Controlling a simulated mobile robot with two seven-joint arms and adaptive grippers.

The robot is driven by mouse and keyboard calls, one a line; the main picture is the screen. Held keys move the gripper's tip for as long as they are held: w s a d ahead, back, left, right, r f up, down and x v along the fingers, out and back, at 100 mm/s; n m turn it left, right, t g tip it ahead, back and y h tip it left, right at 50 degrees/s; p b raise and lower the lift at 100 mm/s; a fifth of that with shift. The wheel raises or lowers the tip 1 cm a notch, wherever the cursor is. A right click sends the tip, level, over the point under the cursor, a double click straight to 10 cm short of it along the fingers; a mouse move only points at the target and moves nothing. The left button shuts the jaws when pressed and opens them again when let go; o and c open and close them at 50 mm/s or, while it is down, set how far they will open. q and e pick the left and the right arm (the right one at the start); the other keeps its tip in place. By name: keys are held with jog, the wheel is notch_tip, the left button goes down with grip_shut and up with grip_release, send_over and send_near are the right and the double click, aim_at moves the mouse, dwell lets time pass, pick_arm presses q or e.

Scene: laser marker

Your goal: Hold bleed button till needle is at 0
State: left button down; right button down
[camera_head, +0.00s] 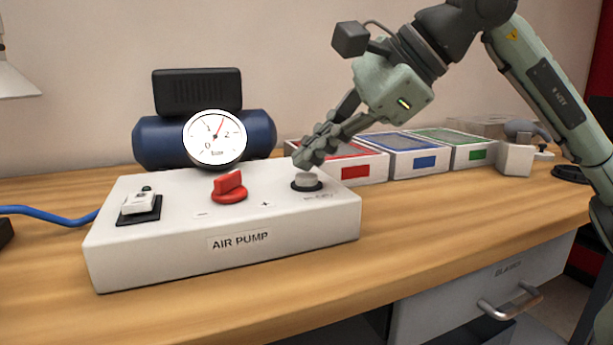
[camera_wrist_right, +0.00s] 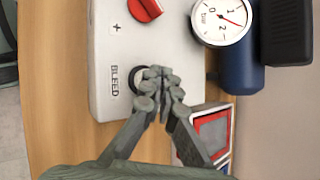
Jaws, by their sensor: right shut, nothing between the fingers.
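The white air pump box (camera_head: 225,250) stands on the table. Its pale round bleed button (camera_head: 306,181), in a dark ring, is at the right of the top. The button shows in the right wrist view (camera_wrist_right: 138,80) beside the word BLEED, partly covered by my fingertips. My right gripper (camera_head: 308,160) is shut and empty, its fingertips just over the button; I cannot tell if they touch it. The gauge (camera_head: 215,137) stands behind the box; its red needle points up and right, between 1 and 2. My left gripper is not in view.
A red knob (camera_head: 230,188) and a small switch (camera_head: 139,202) sit left of the button. A dark blue tank (camera_head: 158,140) is behind the box. Red, blue and green labelled bins (camera_head: 418,161) stand to the right. The table front right is clear.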

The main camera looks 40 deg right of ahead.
aim_at(312, 176)
jog(key=shift+f+b, duration=0.45)
jog(key=shift+f, duration=0.05)
dwell(2.6)
dwell(1.6)
jog(key=shift+r+p, duration=0.95)
notch_tip(312, 176, up, 5)
jog(key=p, duration=0.5)
